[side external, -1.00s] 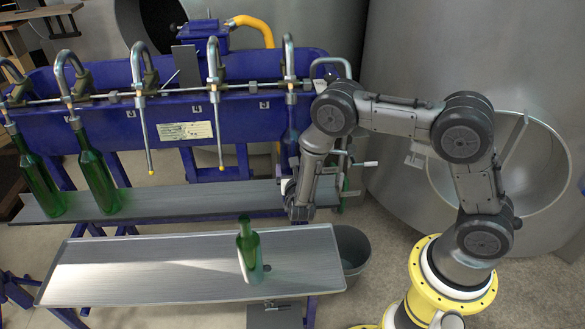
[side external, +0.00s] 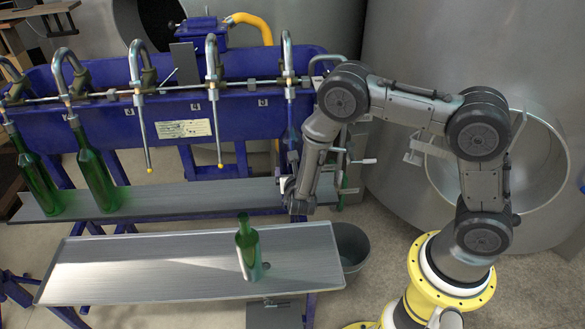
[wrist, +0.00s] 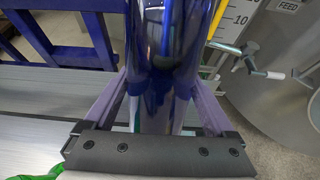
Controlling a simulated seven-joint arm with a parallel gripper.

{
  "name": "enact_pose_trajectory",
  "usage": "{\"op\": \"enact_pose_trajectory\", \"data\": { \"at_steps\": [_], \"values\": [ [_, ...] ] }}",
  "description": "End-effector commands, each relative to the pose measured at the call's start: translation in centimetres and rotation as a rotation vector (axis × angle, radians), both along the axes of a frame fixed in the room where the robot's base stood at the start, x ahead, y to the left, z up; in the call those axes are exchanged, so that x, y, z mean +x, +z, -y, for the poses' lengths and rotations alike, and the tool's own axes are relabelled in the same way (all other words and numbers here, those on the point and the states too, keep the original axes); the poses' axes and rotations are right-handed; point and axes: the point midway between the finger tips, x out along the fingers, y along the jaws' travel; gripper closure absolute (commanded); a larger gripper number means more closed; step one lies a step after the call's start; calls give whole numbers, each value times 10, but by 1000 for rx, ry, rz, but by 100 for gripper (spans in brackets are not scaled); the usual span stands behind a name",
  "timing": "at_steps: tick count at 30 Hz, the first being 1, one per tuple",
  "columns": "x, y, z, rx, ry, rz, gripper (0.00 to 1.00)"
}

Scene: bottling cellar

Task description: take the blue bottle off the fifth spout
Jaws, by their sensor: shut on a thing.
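The blue bottle (side external: 293,139) is upright below the fifth spout (side external: 288,58), the rightmost one. Its dark neck lines up under the spout's tube; I cannot tell how far the tube is inside it. My gripper (side external: 291,187) is low at the bottle, largely hidden by my own wrist. In the wrist view the glossy blue bottle (wrist: 165,60) stands between the two fingers of my gripper (wrist: 163,98), which is shut on it. The bottle's base is hidden, so I cannot tell whether it touches the rear shelf (side external: 180,199).
Two green bottles (side external: 95,178) (side external: 38,182) stand on the rear shelf under the left spouts. A third green bottle (side external: 248,250) stands on the front tray (side external: 130,275), whose left part is clear. A grey bucket (side external: 352,247) is right of the tray. The third and fourth spouts (side external: 217,120) hang empty.

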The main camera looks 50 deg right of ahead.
Motion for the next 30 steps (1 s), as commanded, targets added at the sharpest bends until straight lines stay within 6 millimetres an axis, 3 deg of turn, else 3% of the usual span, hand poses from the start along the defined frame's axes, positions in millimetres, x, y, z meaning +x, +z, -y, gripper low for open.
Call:
{"op": "enact_pose_trajectory", "data": {
  "at_steps": [30],
  "values": [
    [-11,-39,-14,-3,0,11,100]
  ]
}}
